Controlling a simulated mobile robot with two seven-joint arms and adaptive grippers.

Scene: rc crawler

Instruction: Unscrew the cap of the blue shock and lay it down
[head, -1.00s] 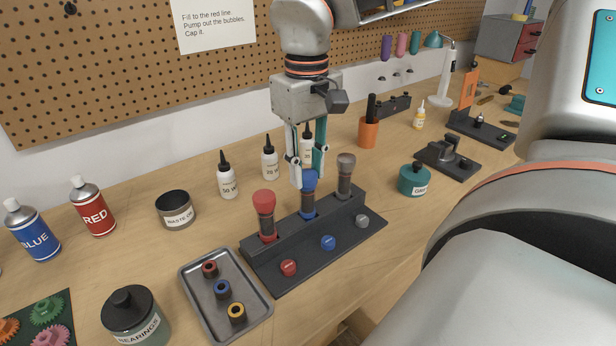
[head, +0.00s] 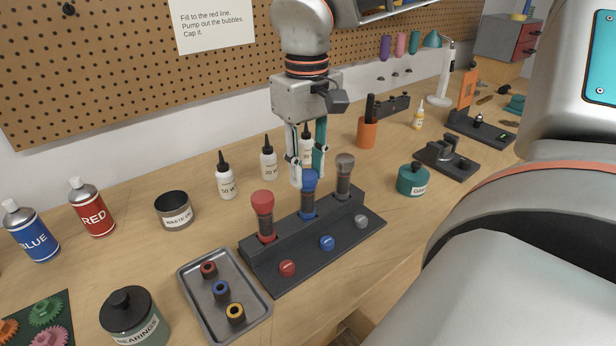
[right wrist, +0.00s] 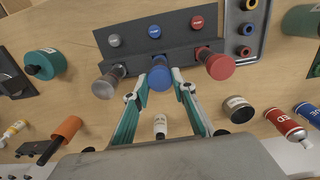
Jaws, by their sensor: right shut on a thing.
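The blue shock (head: 308,205) stands upright in the middle of the black stand (head: 290,262), with its blue cap (head: 309,181) on top. My right gripper (head: 309,178) comes down from above with its fingers on either side of this cap and is shut on it. In the right wrist view the cap (right wrist: 160,78) sits between the two fingertips (right wrist: 160,88). A red-capped shock (head: 263,212) stands to its left and a grey-capped one (head: 344,175) to its right. My left gripper is not in view.
Small red, blue and grey knobs lie along the stand's front. A metal tray (head: 262,325) with three rings stands at front left. Dropper bottles (head: 226,180) stand behind. Bare table lies between the stand and the teal jar (head: 411,180).

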